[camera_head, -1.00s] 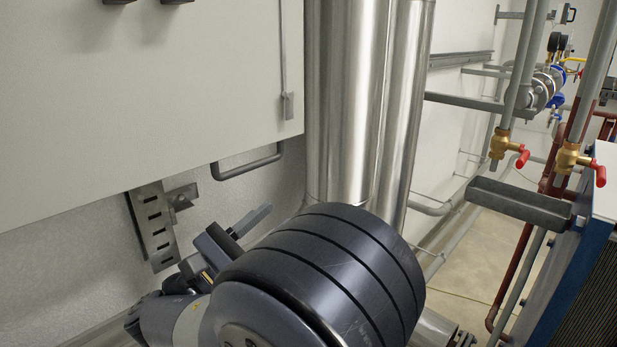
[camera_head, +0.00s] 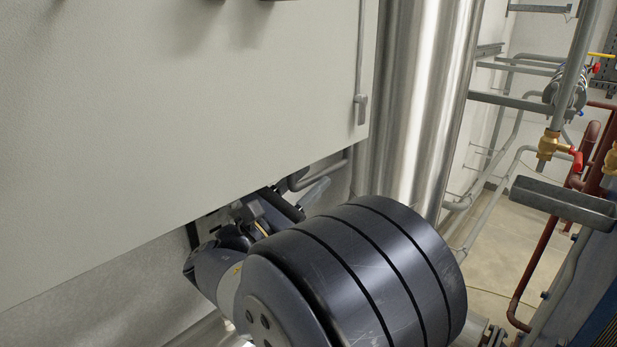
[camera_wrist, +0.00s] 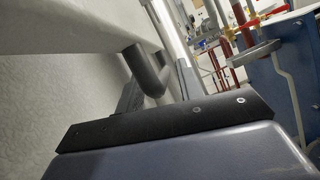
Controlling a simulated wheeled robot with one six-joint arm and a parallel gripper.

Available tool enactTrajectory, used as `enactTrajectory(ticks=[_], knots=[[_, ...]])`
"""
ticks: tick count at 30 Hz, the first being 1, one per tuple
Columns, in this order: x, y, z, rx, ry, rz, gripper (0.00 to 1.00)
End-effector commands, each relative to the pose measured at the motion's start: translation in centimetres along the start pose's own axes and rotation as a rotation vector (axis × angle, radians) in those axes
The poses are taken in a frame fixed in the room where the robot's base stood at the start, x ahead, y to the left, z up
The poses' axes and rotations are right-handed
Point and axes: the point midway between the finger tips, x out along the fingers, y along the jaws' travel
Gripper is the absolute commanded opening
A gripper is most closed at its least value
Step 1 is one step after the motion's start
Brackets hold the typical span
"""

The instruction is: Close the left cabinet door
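The pale grey cabinet front (camera_head: 180,110) fills the upper left of the head view, with a slim latch rod (camera_head: 361,105) near its right edge. I cannot tell from this angle how far the door stands open. A U-shaped grey bar (camera_head: 332,172) hangs under its lower edge; in the wrist view the bar's dark bend (camera_wrist: 146,70) lies just ahead of the fingers. My gripper (camera_head: 305,190) is under that edge, close to the bar and partly hidden. In the wrist view the two fingers (camera_wrist: 156,92) stand apart. Contact with the bar cannot be made out.
Large shiny vertical pipes (camera_head: 425,110) stand right of the cabinet. Some floor shows between the pipes and frame.

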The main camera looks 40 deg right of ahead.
Motion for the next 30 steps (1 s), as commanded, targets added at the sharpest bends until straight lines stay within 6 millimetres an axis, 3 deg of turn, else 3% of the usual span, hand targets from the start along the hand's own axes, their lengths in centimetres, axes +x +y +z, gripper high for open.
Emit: enactTrajectory(ticks=[11, 24, 30], knots=[[0.49, -0.02, -0.01, 0.001, 0.0, 0.0, 0.35], [0.47, -0.02, -0.02, 0.0, 0.0, 0.0, 0.0], [0.46, -0.02, -0.02, 0.0, 0.0, 0.0, 0.0]])
